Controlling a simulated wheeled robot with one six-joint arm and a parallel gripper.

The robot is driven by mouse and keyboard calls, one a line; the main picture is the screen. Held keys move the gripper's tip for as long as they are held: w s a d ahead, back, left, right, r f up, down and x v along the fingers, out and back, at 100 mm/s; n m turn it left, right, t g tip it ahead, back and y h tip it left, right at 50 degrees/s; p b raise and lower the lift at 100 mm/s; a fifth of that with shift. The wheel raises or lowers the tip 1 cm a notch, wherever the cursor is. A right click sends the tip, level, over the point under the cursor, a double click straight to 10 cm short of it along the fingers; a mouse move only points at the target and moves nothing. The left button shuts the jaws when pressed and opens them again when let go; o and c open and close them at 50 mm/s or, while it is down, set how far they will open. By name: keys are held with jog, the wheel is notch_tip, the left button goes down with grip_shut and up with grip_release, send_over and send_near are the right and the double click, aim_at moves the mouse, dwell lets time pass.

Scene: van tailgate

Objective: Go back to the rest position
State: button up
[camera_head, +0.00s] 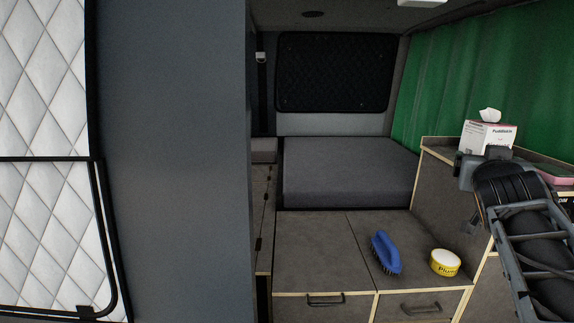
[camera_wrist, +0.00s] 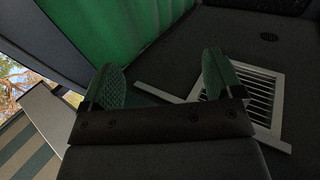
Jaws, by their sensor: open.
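My gripper (camera_wrist: 160,85) shows in the wrist view with its two fingers spread apart and nothing between them. It points toward the green curtain and a dark panel with a pale slatted vent. In the head view my arm reaches in from the right edge, in front of the right-hand cabinet, and its fingertips cannot be made out clearly there.
A blue brush (camera_head: 385,253) and a yellow tin (camera_head: 445,262) rest on the drawer top (camera_head: 320,250). A tissue box (camera_head: 487,137) stands on the right cabinet near my arm. The green curtain (camera_head: 480,80) hangs behind it. A grey partition (camera_head: 170,160) stands left.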

jog(key=s+a+f+n+g+y, duration=0.1)
jog(key=a+f+g+y, duration=0.1)
jog(key=f, duration=0.4)
jog(key=s+a+f+g+y, duration=0.1)
jog(key=a+f+g, duration=0.1)
jog(key=f, duration=0.5)
jog(key=s+a+f+n+g+y, duration=0.2)
jog(key=s+a+f, duration=0.3)
jog(key=a+f, duration=0.3)
jog(key=s+a+f+n+g+y, duration=0.2)
jog(key=s+a+f+g+y, duration=0.2)
jog(key=a+f, duration=0.5)
jog(key=shift+s+a+n, duration=0.25)
jog(key=shift+s+n, duration=0.15)
jog(key=shift+s, duration=0.75)
jog(key=shift+f, duration=0.1)
jog(key=shift+f, duration=0.1)
jog(key=shift+w, duration=0.45)
jog(key=shift+g, duration=0.3)
